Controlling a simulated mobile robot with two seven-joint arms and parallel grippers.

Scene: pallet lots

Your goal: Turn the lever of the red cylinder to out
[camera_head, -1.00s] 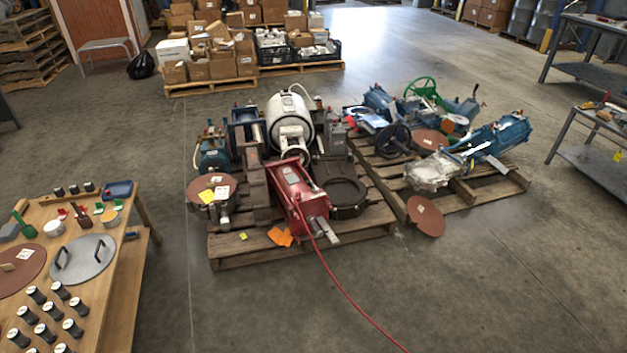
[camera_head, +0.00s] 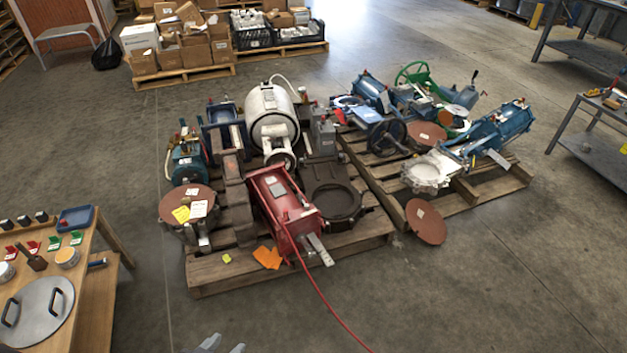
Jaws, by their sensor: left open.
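The red cylinder (camera_head: 284,206) lies on the near pallet, its near end toward me. A pale flat metal bar (camera_head: 319,249) sticks out at its near end; I cannot tell whether this is the lever. A red hose (camera_head: 326,303) runs from that end down over the floor. The out marking cannot be made out. My left gripper (camera_head: 224,346) just shows at the bottom edge, open and empty, well short of the cylinder. My right gripper is not in view.
The near pallet (camera_head: 222,279) also holds a white tank (camera_head: 272,118) and a rusty disc (camera_head: 187,204). A second pallet (camera_head: 471,207) with blue actuators stands to its right. A wooden table (camera_head: 93,292) is at the left.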

